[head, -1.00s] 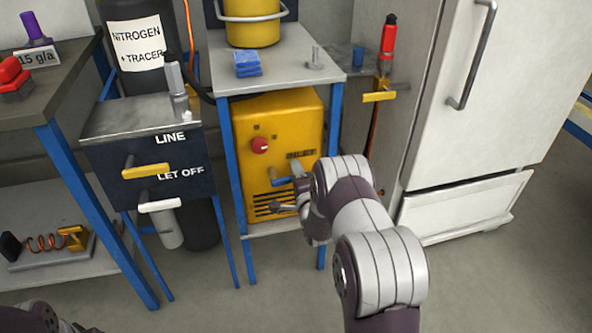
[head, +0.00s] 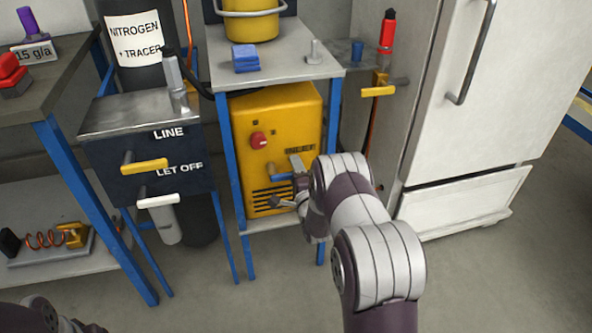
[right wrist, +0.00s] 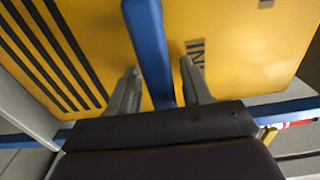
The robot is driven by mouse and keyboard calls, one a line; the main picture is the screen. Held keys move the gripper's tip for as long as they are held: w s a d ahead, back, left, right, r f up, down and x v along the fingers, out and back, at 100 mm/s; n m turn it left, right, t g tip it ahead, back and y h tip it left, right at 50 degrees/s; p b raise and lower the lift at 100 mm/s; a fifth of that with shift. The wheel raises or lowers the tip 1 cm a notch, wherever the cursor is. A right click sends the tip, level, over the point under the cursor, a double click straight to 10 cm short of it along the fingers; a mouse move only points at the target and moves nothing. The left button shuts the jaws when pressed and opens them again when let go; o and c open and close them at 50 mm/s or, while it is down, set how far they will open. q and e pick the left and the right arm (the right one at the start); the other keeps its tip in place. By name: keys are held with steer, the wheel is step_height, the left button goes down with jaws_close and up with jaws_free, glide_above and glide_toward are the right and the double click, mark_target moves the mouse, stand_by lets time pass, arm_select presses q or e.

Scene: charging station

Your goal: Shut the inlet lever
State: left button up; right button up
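The inlet lever is a blue bar (head: 280,177) on the front of the yellow machine (head: 280,120), close to the INLET label. It sticks out to the left in the head view, partly hidden by my right gripper (head: 289,183). In the right wrist view the blue lever (right wrist: 147,45) runs between the two fingers of my right gripper (right wrist: 160,80). The fingers are apart, one on each side of the lever, with a visible gap to it on both sides. My left gripper is not in view.
A red knob (head: 259,140) is on the machine above the lever. Blue table legs (head: 228,180) frame the machine. A dark panel (head: 145,165) with yellow and white levers is at left. A white fridge (head: 475,90) stands at right.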

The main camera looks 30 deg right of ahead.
steer(key=shift+r, duration=0.1)
steer(key=p+v, duration=0.4)
steer(key=v, duration=0.8)
steer(key=shift+s+a+p, duration=0.15)
steer(key=shift+s+p, duration=0.15)
steer(key=shift+s, duration=0.05)
